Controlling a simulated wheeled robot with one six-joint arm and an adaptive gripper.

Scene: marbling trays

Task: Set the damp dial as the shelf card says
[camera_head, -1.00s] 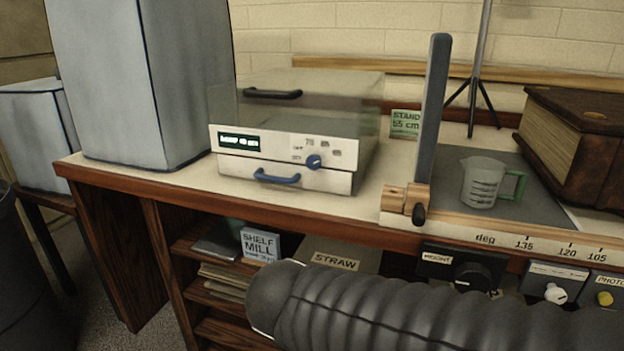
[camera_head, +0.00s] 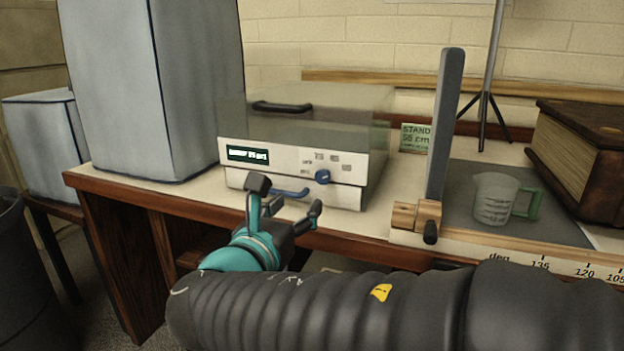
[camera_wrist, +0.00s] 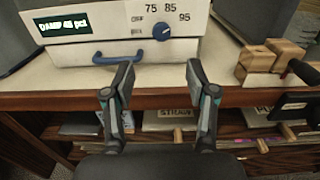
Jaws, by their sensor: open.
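The damp dial (camera_head: 322,176) is a blue round knob on the white front of a box with a clear lid. In the wrist view, the dial (camera_wrist: 161,31) has OFF, 75, 85 and 95 printed around it; its pointer direction is unclear. The lit display (camera_wrist: 61,25) reads DAMP 45 pct. My gripper (camera_head: 287,197) is open and empty, in front of the box and low, apart from the dial. In the wrist view, my gripper (camera_wrist: 160,80) has its fingers spread below the dial. No card reading as a damp setting is legible now.
A blue drawer handle (camera_wrist: 119,58) sits below the panel. A wooden clamp with a grey upright (camera_head: 440,130), a green STAND 55 cm card (camera_head: 416,137) and a measuring jug (camera_head: 494,200) stand to the right. A tall grey block (camera_head: 150,80) stands left.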

